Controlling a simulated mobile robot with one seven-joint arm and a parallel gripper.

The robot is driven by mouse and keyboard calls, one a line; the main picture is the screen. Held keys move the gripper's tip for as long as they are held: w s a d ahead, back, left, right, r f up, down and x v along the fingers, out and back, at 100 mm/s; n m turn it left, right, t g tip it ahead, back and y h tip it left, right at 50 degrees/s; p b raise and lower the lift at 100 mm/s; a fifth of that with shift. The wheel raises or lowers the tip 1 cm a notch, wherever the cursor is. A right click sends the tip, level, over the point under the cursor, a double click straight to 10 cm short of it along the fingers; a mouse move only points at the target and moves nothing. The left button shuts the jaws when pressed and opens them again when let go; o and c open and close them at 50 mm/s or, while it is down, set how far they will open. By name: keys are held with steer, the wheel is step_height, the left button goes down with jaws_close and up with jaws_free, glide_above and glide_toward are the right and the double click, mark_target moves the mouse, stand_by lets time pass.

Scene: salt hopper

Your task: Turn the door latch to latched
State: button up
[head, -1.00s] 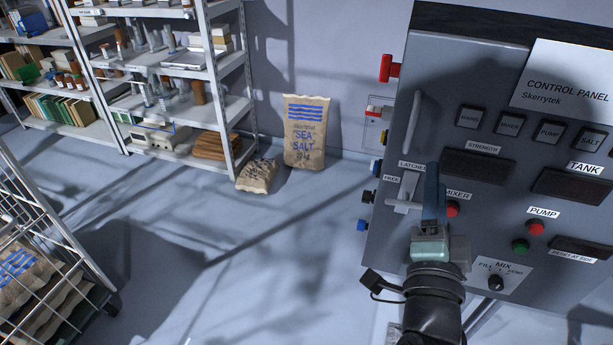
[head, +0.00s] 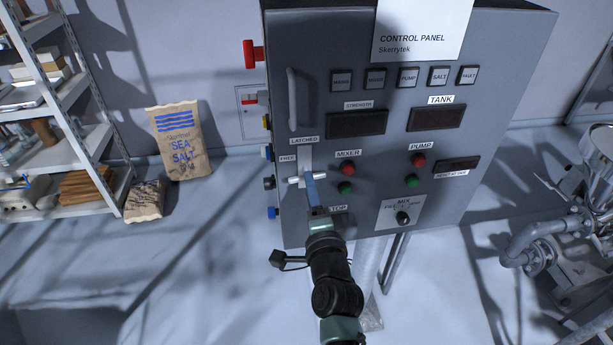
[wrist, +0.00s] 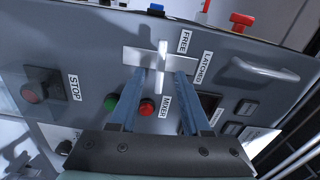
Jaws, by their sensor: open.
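The door latch (head: 294,181) is a pale bar handle on an upright pale plate (head: 305,157) at the left of the grey control panel. The bar lies crosswise to the plate, its left end by the FREE label (head: 287,158); the LATCHED label (head: 304,139) is above the plate. My gripper (head: 310,176) is at the latch, its blue fingers over the bar's right part. In the wrist view the gripper (wrist: 160,74) is open, and the near end of the latch bar (wrist: 160,82) shows between the fingers. I cannot tell whether they touch it.
Red and green MIXER buttons (head: 347,178) sit just right of my gripper. A door handle (head: 292,100) is above the latch. A red knob (head: 252,54) and small side buttons stick out at the panel's left edge.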

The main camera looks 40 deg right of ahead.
steer(key=shift+x, duration=2.15)
steer(key=shift+a, duration=0.1)
jaws_close()
